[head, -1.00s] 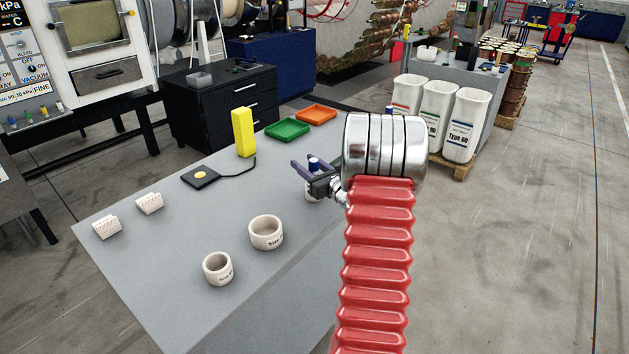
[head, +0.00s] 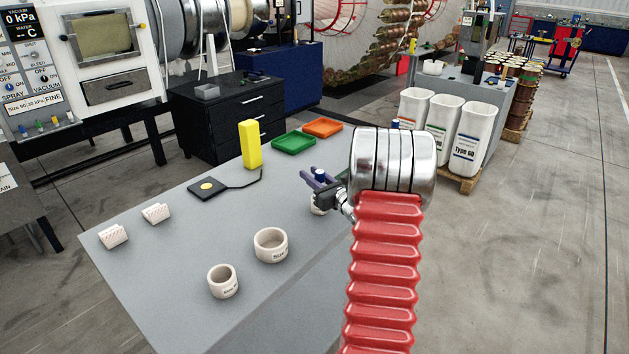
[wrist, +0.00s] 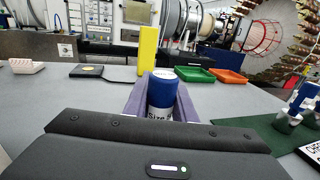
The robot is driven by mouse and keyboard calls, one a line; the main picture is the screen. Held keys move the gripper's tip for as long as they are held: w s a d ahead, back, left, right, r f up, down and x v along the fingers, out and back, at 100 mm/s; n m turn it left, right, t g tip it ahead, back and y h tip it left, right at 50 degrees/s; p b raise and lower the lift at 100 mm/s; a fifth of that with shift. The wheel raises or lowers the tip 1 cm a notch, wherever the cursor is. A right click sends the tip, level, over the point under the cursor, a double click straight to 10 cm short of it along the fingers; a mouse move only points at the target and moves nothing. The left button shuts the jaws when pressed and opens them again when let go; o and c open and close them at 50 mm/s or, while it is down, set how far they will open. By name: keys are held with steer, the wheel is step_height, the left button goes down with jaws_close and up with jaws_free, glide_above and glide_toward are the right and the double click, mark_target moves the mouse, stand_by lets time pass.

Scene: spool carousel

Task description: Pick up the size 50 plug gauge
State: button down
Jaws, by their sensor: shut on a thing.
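My gripper (head: 320,179) is over the far right part of the grey table, partly hidden behind my red arm. Its purple fingers are shut on a plug gauge with a blue top (wrist: 163,88) and a white lower part. The gauge is upright between the fingers in the wrist view. The gauge's blue top also shows in the head view (head: 321,174). I cannot tell whether its base touches the table.
Two white rings (head: 271,245) (head: 223,281) stand on the grey table (head: 180,270). A yellow block (head: 250,145), a black pad (head: 207,188), green (head: 293,143) and orange (head: 323,128) trays lie beyond. More blue-topped pieces (wrist: 290,115) stand on a green mat (wrist: 250,126) at right.

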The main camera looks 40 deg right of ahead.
step_height(320, 180, up, 18)
steer(key=shift+f, duration=0.25)
stand_by(0.3)
steer(key=shift+s, duration=0.1)
stand_by(0.3)
